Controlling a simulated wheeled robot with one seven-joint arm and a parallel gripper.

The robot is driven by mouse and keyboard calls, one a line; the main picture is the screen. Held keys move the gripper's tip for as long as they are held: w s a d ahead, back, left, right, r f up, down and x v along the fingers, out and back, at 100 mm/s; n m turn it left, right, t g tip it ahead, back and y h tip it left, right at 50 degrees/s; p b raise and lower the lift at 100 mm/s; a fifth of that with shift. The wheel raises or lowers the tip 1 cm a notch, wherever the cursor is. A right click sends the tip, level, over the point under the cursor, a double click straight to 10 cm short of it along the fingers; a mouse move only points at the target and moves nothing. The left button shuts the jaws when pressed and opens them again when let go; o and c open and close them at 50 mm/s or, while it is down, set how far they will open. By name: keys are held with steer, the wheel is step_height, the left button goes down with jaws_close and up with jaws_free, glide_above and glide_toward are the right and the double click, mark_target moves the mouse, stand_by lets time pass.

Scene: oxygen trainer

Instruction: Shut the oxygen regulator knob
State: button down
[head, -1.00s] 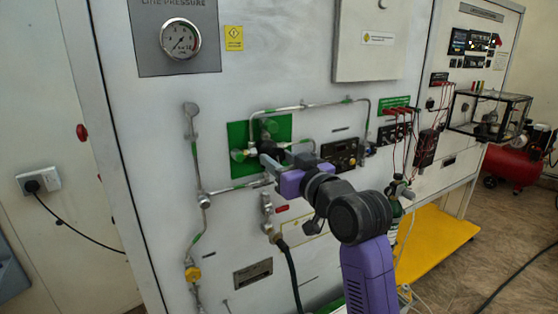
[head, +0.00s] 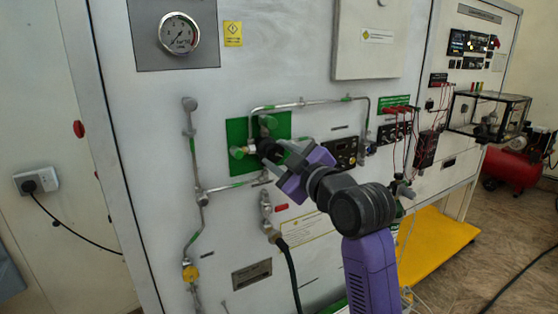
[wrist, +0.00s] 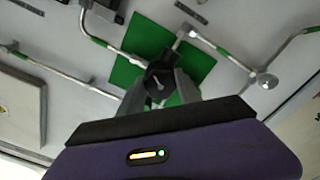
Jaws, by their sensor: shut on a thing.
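The oxygen regulator knob is a black round knob (wrist: 158,76) in front of a green square panel (wrist: 146,34), seen in the wrist view between my fingers. It has a pale pointer mark on its face. My gripper (wrist: 160,90) is closed around the knob with one finger on each side. In the head view, my gripper (head: 272,156) reaches the green panel (head: 239,131) from the lower right, and the fingers partly hide the dark knob. A pressure gauge (head: 179,34) is at the upper left.
Metal pipes with green bands (head: 300,105) run around the panel, close to my gripper. A black control box (head: 343,152) sits right of my gripper. Red cables (head: 405,140) hang further right. A black hose (head: 291,270) drops below my arm.

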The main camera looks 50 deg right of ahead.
steer(key=n+b, duration=0.2)
steer(key=n, duration=0.4)
steer(key=shift+d+n, duration=0.1)
steer(key=shift+n, duration=0.2)
steer(key=n+b, duration=0.3)
steer(key=n, duration=0.3)
steer(key=n+b, duration=0.4)
steer(key=n, duration=0.2)
steer(key=shift+n+b, duration=0.3)
steer(key=shift+b, duration=0.05)
steer(key=n+b, duration=0.1)
steer(key=n, duration=0.1)
steer(key=n+b, duration=0.2)
steer(key=n, duration=0.1)
steer(key=shift+a+r, duration=0.15)
steer(key=shift+a, duration=0.05)
steer(key=shift+n+b, duration=0.3)
steer(key=shift+n, duration=0.1)
steer(key=c, duration=0.8)
jaws_free()
steer(key=shift+r, duration=0.1)
steer(key=shift+c, duration=0.2)
